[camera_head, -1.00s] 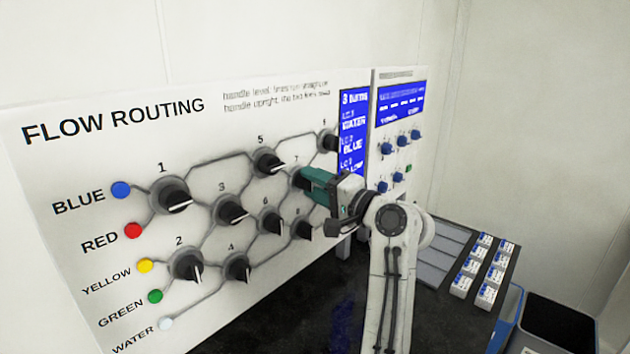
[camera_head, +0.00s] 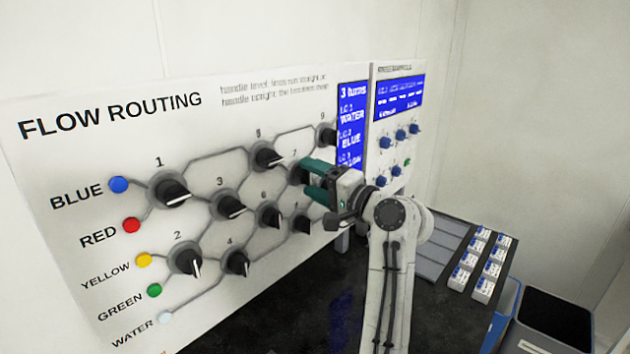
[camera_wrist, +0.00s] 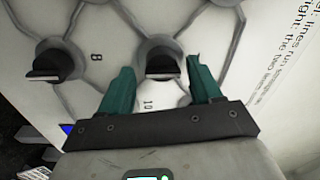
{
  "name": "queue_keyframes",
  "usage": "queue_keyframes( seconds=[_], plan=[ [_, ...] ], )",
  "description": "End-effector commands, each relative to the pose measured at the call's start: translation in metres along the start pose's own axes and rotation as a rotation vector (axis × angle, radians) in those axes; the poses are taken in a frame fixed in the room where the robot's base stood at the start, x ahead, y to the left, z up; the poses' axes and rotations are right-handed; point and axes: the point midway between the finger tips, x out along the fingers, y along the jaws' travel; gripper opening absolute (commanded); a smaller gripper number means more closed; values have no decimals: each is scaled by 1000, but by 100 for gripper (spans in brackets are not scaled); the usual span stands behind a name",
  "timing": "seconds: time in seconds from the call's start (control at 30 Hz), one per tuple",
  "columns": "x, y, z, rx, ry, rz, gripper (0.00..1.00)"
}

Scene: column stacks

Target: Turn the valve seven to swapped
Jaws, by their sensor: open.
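The valve seven (camera_head: 298,173) is a dark round knob on the white flow panel, mostly hidden behind my gripper in the head view. In the wrist view the knob between my fingertips (camera_wrist: 161,58) appears to be valve seven. Its handle lies across that picture, parallel to the handle of the knob labelled 8 (camera_wrist: 50,64). My gripper (camera_head: 311,178) has teal fingers and is open at the panel. In the wrist view the fingers (camera_wrist: 160,78) stand apart on either side of the knob. I cannot tell whether they touch it.
Neighbouring knobs 5 (camera_head: 266,157), 6 (camera_head: 268,214) and 9 (camera_head: 327,134) sit close by. A blue screen (camera_head: 352,125) and a control panel with small blue knobs (camera_head: 400,134) stand to the right. A dark bench (camera_head: 300,300) lies below, with several small labelled blocks (camera_head: 483,284).

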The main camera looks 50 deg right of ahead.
Motion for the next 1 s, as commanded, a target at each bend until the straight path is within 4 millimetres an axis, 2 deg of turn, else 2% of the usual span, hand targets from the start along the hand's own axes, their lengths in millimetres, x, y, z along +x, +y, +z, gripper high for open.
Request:
queue_keyframes(
  seconds=[0.17,0.5,0.63,0.8,1.0],
  plan=[
    [-10,1,0,-2,1,-2,64],
    [-74,3,-1,-2,4,0,64],
    [-93,2,-1,-1,4,1,64],
    [-106,1,-1,0,2,1,64],
    [-109,1,-1,0,1,1,64]
  ],
)
